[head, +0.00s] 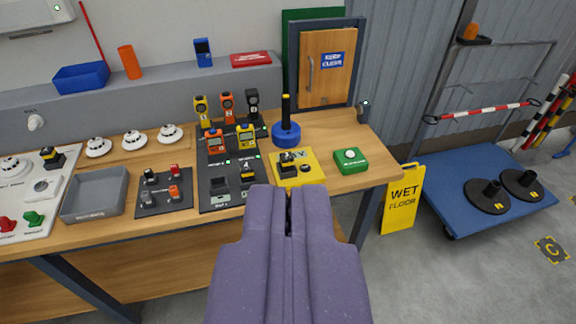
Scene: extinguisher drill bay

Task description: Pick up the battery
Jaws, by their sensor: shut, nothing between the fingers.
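My gripper (288,198) is purple, shut and empty, and points away from me at the front edge of the wooden bench. Just beyond its tips is a yellow plate (311,178) whose partly covered lettering ends in V. A small black and yellow block (286,161) stands on this plate, apart from the gripper; it looks like a battery, but I cannot be sure. A similar black and yellow block (248,177) sits in a dark dock to the left, and another (52,156) is on the white panel at far left.
Handheld meters (246,138) stand in the dark dock, with a blue round-based holder (286,134) behind the yellow plate. A green box (350,161) is to its right. A grey tray (95,195) is left. A wet-floor sign (402,198) and blue trolley (455,190) stand beyond the bench.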

